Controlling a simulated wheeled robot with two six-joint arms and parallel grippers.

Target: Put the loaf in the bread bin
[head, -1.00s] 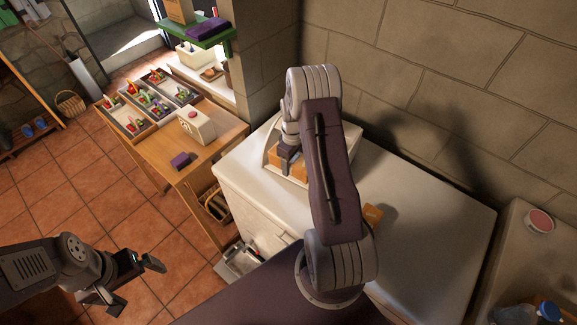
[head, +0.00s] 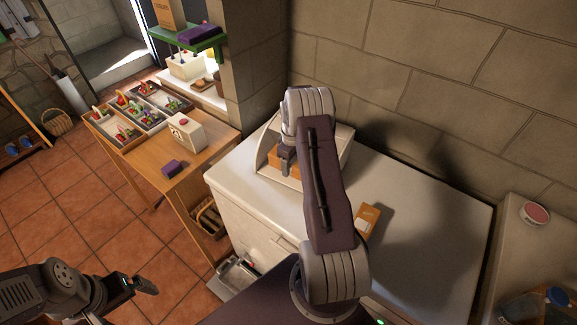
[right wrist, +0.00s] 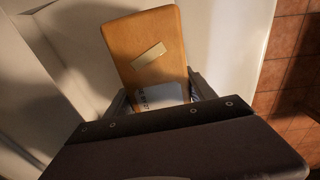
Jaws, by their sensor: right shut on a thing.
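The loaf, an orange-brown block (right wrist: 150,35) with a tan strip and a pale printed label, fills the middle of the right wrist view. My right gripper (right wrist: 160,92) is shut on it, with a finger at each side. In the head view the right gripper (head: 286,165) is at the open front of the cream bread bin (head: 333,150), with orange-brown showing beside it. My arm hides much of the bin, and I cannot tell whether the loaf touches its floor.
The bin stands on a white chest top (head: 410,185) against the stone wall. An orange packet (head: 367,217) lies there, right of my arm. A wooden table (head: 205,160) at the left holds a divided tray, a cream box and a purple block. The chest's right part is clear.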

